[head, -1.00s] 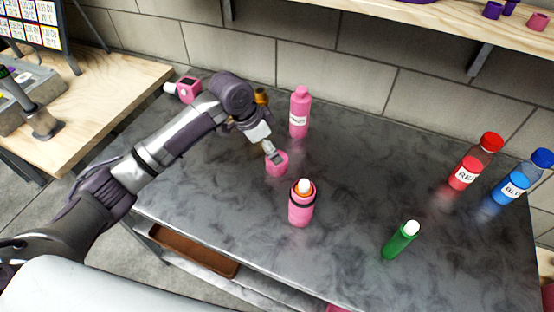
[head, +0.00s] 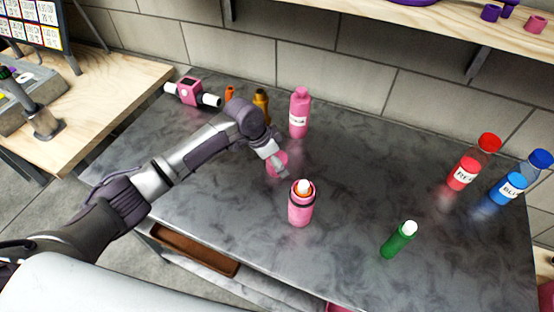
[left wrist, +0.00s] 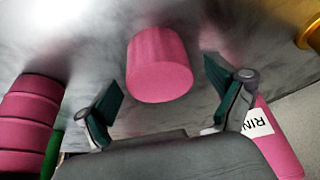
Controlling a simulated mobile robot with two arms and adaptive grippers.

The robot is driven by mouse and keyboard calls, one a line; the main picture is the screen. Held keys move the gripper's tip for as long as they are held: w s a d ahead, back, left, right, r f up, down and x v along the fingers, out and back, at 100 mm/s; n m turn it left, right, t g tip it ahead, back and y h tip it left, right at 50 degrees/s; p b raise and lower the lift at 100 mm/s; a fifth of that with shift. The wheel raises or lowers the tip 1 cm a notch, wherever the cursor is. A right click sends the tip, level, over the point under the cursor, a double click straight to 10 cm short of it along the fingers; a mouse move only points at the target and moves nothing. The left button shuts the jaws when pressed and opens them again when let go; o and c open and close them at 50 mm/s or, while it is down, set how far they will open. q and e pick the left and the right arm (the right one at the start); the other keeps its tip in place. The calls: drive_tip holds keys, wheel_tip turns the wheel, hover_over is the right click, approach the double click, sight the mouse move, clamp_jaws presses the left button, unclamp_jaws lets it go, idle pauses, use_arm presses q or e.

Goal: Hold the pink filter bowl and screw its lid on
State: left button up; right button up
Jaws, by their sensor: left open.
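The pink filter bowl (head: 300,212) stands upright on the dark worktop, with an orange ring and a white filter top showing at its mouth. Its ribbed side shows at the left of the left wrist view (left wrist: 28,112). The pink lid (head: 283,160) sits apart on the worktop, behind and left of the bowl, partly hidden by my left gripper. My left gripper (left wrist: 162,80) is open above the lid, its fingers on either side of it in the left wrist view (left wrist: 160,62), apparently not touching it. My right gripper is in no view.
A labelled pink bottle (head: 299,112) stands behind the lid. A pink fitting with white ends (head: 188,90) and orange-brown bottles (head: 261,103) are back left.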

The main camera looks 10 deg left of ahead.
sight(283, 156)
use_arm(q)
drive_tip(key=c, duration=1.1)
drive_tip(key=shift+c, duration=0.2)
drive_tip(key=shift+r, duration=0.1)
drive_tip(key=shift+r, duration=0.6)
wheel_tip(283, 156, up, 3)
drive_tip(key=shift+b, duration=0.4)
drive_tip(key=s+d+r+b, duration=0.1)
drive_tip(key=d+r, duration=0.5)
drive_tip(key=d, duration=0.5)
drive_tip(key=shift+s+d+r+b, duration=0.25)
drive_tip(key=shift+s+r+b, duration=0.05)
drive_tip(key=shift+s+r, duration=0.05)
